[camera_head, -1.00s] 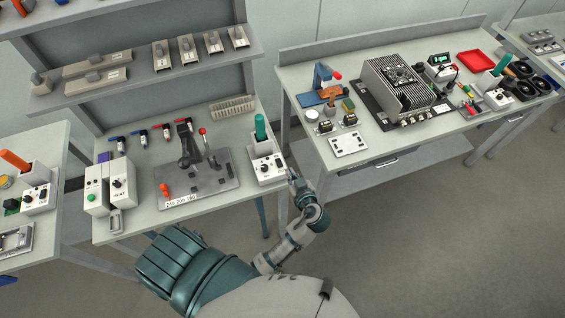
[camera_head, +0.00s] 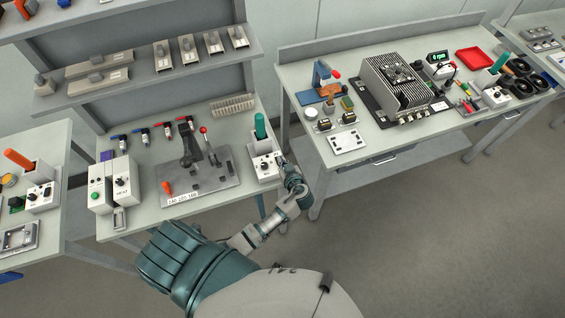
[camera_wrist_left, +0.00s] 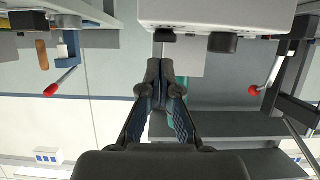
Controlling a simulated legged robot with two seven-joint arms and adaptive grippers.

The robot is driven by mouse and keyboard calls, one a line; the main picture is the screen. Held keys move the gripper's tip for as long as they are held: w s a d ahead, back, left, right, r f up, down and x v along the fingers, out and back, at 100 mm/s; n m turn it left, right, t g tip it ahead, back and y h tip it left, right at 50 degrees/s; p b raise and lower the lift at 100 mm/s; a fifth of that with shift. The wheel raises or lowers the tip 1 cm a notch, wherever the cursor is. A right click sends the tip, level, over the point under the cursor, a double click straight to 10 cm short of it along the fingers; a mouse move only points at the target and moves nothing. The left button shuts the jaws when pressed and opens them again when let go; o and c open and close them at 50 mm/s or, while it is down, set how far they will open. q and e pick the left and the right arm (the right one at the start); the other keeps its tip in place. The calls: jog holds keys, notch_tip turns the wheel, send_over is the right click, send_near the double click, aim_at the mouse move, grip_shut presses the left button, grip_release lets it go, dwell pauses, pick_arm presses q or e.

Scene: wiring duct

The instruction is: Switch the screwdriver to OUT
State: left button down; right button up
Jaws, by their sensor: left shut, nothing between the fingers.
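A white screwdriver station (camera_head: 264,166) stands at the front right corner of the middle bench. A screwdriver with a green handle (camera_head: 260,127) stands upright in its holder. The station has black controls on its front; their setting is too small to read. My left gripper (camera_head: 280,158) is at the right side of the station's front, close to it. In the left wrist view the gripper (camera_wrist_left: 166,66) is shut and empty. Its tips are just short of the white station body (camera_wrist_left: 215,14), near two black knobs (camera_wrist_left: 223,42). Contact cannot be told. My right gripper is not in view.
A grey plate with a lever press (camera_head: 196,175) lies left of the station. A white heater box (camera_head: 122,183) is further left. A second bench (camera_head: 325,170) stands to the right, with a finned unit (camera_head: 398,83). A floor gap separates the benches.

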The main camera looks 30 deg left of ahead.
pick_arm(q)
jog(key=shift+s+d+f, duration=0.1)
jog(key=shift+d+f, duration=0.25)
jog(key=shift+f, duration=0.2)
jog(key=shift+d+f, duration=0.1)
jog(key=shift+d, duration=0.1)
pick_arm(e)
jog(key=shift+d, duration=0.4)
pick_arm(q)
jog(key=shift+a+f, duration=0.1)
jog(key=shift+a, duration=0.05)
